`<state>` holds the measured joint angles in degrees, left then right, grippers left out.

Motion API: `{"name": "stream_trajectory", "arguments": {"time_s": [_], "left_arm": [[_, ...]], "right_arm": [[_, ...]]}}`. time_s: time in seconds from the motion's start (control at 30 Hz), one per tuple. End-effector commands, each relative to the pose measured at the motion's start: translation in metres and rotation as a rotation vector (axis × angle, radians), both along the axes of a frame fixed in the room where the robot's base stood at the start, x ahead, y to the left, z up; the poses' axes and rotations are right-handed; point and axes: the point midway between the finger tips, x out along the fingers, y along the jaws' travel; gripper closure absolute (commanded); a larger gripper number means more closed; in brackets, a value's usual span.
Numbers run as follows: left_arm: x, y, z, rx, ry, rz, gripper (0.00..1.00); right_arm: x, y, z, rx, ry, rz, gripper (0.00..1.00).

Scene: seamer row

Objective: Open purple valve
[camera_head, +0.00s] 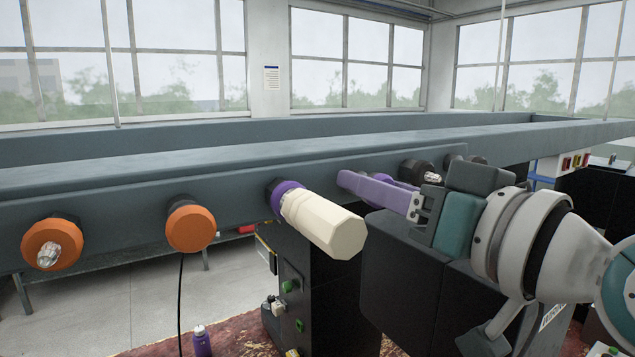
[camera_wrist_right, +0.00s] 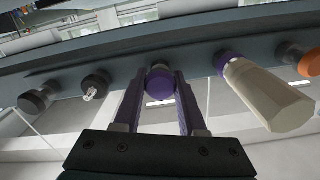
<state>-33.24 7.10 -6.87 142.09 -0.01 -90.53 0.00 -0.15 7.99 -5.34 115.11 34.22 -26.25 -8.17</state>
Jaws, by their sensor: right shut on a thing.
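The purple valve (camera_wrist_right: 160,85) is a round purple knob on the side of the grey rail. In the right wrist view it sits between the two lavender fingers of my right gripper (camera_wrist_right: 160,92), which is shut on it. In the head view my right gripper (camera_head: 378,189) reaches in from the right to the rail, and its near finger hides most of the knob. How far the valve is turned cannot be told. My left gripper is not in view.
A cream faceted piece with a purple collar (camera_head: 325,222) juts out left of my gripper. Two orange knobs (camera_head: 190,228) (camera_head: 50,243) sit further left on the grey rail (camera_head: 120,205). A dark fitting with a clear tip (camera_wrist_right: 95,86) is beside my fingers. A purple bottle (camera_head: 201,341) stands below.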

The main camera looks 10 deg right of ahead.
Motion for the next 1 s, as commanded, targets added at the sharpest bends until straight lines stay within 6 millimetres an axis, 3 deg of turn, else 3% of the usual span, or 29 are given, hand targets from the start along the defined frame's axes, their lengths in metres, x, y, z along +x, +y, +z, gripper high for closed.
{"name": "stream_trajectory", "arguments": {"time_s": [0.13, 0.37, 0.4, 0.6, 0.63, 1.0], "left_arm": [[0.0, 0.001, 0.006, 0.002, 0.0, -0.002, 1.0], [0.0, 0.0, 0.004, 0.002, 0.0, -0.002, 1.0], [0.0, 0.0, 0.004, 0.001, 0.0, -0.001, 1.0], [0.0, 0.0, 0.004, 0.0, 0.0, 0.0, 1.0], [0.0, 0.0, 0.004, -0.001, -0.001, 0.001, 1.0], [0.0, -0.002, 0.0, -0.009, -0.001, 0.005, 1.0]], "right_arm": [[-0.011, -0.005, 0.0, -0.004, 0.001, 0.0, 1.0], [-0.011, -0.004, 0.0, -0.001, 0.0, -0.001, 1.0], [-0.011, -0.004, 0.0, -0.001, 0.0, -0.001, 0.55], [-0.011, -0.004, 0.0, -0.001, 0.0, 0.0, 0.33], [-0.011, -0.004, 0.0, -0.001, 0.0, 0.0, 0.29], [-0.018, -0.007, -0.002, 0.0, 0.0, 0.0, 0.29]]}}
